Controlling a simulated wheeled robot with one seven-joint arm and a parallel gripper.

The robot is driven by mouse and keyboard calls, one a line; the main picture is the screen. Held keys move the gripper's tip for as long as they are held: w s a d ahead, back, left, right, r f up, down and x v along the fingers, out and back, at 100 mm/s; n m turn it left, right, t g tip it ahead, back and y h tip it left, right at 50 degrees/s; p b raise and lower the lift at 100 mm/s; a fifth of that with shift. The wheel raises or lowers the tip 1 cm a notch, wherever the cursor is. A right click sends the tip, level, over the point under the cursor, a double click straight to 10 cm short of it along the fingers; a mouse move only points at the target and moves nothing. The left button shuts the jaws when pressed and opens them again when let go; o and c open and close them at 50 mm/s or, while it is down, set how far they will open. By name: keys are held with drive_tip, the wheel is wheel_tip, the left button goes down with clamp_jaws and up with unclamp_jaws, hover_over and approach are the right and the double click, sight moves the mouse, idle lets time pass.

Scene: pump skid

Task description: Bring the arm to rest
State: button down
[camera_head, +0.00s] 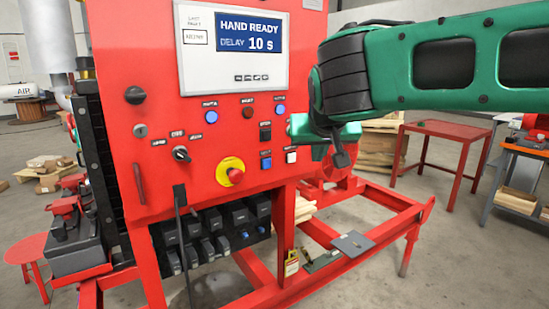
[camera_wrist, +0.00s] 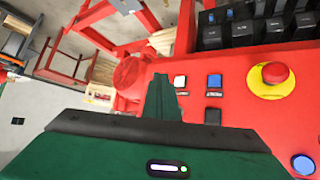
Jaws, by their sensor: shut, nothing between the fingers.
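My green and black arm reaches in from the right in the head view. My gripper (camera_head: 340,158) is shut and empty, hanging in front of the right edge of the red control cabinet (camera_head: 130,190). In the wrist view my gripper (camera_wrist: 163,95) shows as a dark shape over the cabinet's red face (camera_wrist: 235,110). The white push button (camera_head: 291,157) and a blue push button (camera_head: 266,163) are just left of it. I cannot tell whether the fingers touch the panel. The display (camera_head: 250,35) reads "HAND READY, DELAY 10 s".
A red emergency stop (camera_head: 235,175) with a yellow ring and a black selector knob (camera_head: 181,154) stick out from the panel. The red skid frame (camera_head: 385,235) extends low to the right, with a padlock (camera_head: 291,263) on it. A red table (camera_head: 440,130) stands behind. Open floor lies at front right.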

drive_tip(key=s+d+f+m+g+h, duration=0.1)
drive_tip(key=s+d+f+g, duration=0.2)
drive_tip(key=d, duration=0.5)
drive_tip(key=s+d+f+m, duration=0.1)
drive_tip(key=s+d+f, duration=0.3)
drive_tip(key=d, duration=0.4)
drive_tip(key=s+d+f+m+g+h, duration=0.1)
drive_tip(key=s+d+f+g, duration=0.2)
drive_tip(key=d, duration=0.5)
drive_tip(key=s+d+f+m+g+y, duration=0.1)
drive_tip(key=s+f, duration=0.3)
drive_tip(key=s, duration=0.4)
drive_tip(key=s+d+f+m+g+y, duration=0.1)
drive_tip(key=s+d+f, duration=0.3)
drive_tip(key=s, duration=0.4)
drive_tip(key=s+d+f+m+g, duration=0.1)
drive_tip(key=s+d+f, duration=0.1)
drive_tip(key=s+f, duration=0.3)
drive_tip(key=s, duration=0.3)
drive_tip(key=shift+s+d+g+y, duration=0.15)
drive_tip(key=shift+d+g+y, duration=0.15)
drive_tip(key=shift+g+y, duration=0.1)
drive_tip(key=shift+w+f, duration=0.2)
drive_tip(key=shift+w, duration=0.45)
